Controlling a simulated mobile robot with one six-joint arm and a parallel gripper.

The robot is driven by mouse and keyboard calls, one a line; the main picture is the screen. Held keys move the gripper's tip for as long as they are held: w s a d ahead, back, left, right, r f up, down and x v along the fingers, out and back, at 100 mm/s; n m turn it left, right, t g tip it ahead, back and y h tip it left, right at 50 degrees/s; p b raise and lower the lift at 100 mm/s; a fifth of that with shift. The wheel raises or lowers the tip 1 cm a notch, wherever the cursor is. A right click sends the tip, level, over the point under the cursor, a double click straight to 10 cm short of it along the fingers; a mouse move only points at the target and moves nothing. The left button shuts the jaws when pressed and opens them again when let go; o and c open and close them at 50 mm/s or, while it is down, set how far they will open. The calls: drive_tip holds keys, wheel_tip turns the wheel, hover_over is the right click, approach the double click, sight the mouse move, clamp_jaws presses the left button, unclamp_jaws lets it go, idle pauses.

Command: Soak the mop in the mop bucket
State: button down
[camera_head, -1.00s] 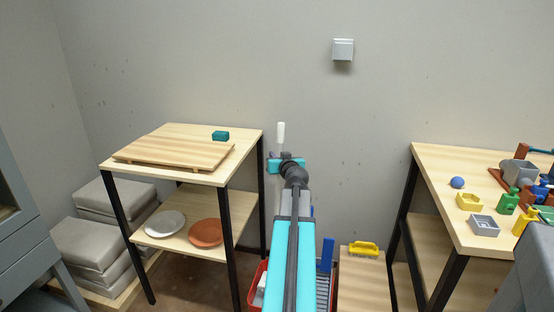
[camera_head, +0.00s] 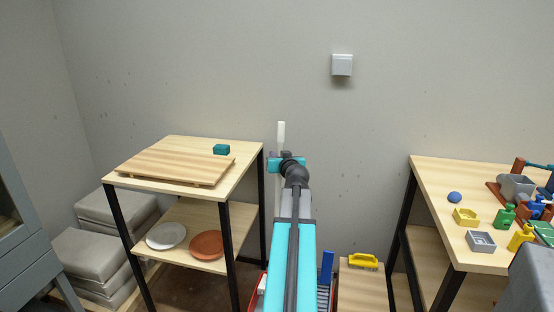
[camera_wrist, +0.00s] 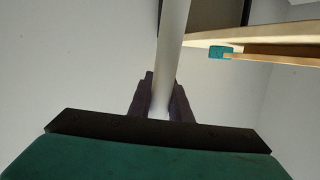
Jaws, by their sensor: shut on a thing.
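The mop's white handle (camera_head: 281,134) stands upright. My gripper (camera_head: 287,161) is shut on it near its top end, and the handle also runs between my fingers (camera_wrist: 161,102) in the wrist view, where the pole (camera_wrist: 173,45) leans slightly. The lower handle and the mop head are hidden behind my arm or cannot be made out. A red-walled mop bucket (camera_head: 254,291) shows low on both sides of my arm, with a blue upright part (camera_head: 326,267) at its right. Most of its inside is hidden by my arm.
A wooden shelf (camera_head: 185,146) with a board (camera_head: 178,164) and a teal block (camera_head: 221,149) stands close left of my gripper. A low wooden platform (camera_head: 361,290) bearing a yellow brush (camera_head: 363,261) is right of the bucket. A table (camera_head: 430,185) with several small objects stands further right.

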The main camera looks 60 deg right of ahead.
wheel_tip(320, 180, up, 3)
drive_tip(key=shift+r+p, duration=0.15)
drive_tip(key=shift+p, duration=0.6)
drive_tip(key=shift+w+a, duration=0.1)
drive_tip(key=shift+a, duration=0.05)
idle(0.8)
